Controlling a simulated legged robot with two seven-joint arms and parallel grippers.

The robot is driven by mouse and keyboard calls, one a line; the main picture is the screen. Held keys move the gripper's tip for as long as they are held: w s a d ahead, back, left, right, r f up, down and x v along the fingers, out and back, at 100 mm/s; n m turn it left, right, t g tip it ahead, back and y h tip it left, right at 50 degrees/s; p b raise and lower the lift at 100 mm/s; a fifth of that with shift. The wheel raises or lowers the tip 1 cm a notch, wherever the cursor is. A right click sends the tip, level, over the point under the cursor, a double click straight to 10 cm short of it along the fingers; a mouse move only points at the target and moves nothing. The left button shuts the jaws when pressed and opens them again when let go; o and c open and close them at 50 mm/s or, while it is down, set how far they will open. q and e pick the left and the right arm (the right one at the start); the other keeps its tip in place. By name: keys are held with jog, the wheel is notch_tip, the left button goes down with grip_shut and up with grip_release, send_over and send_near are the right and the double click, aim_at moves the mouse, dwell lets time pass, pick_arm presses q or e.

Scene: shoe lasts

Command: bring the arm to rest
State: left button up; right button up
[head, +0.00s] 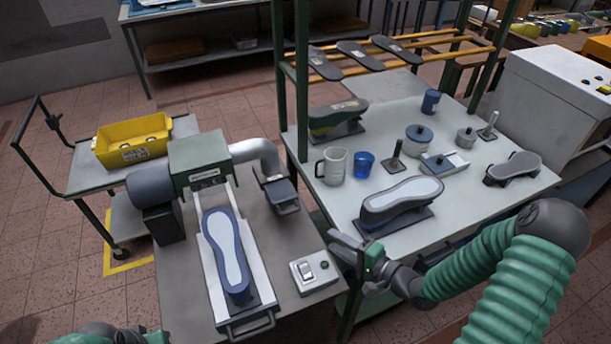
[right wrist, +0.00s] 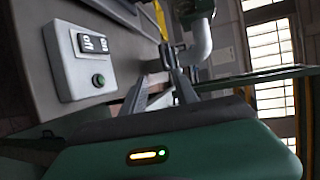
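My right arm, in a green ribbed sleeve, comes in from the lower right in the head view. Its gripper (head: 340,241) is over the gap between the machine table and the white table, right of the switch box (head: 314,271). The fingers look a little apart, with nothing between them. In the right wrist view the two fingers (right wrist: 160,72) also show empty, beside the switch box (right wrist: 88,60) with its rocker switch and green button. Of my left arm only a green and dark part shows at the bottom left edge; its gripper is out of view.
A blue shoe last (head: 228,254) lies on the machine's white slide. Another last (head: 398,200) stands on the white table (head: 466,210) near its front corner, with a jug (head: 332,166) and a blue cup (head: 363,164) behind. A yellow bin (head: 132,140) is on the cart.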

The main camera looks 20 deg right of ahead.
notch_tip(320, 180, down, 4)
jog(key=n+g+h, duration=0.2)
jog(key=n+g, duration=0.2)
jog(key=n, duration=0.1)
jog(key=s+a+r+n+g+h, duration=0.2)
jog(key=s+a+r+n+g, duration=0.1)
jog(key=s, duration=0.3)
jog(key=s+a+r+n+g+h, duration=0.2)
jog(key=s+a+r+n+g, duration=0.1)
jog(key=s+n, duration=0.3)
jog(key=shift+s+a+g+h, duration=0.3)
jog(key=shift+a+g, duration=0.35)
jog(key=shift+g, duration=0.15)
jog(key=shift+d, duration=0.35)
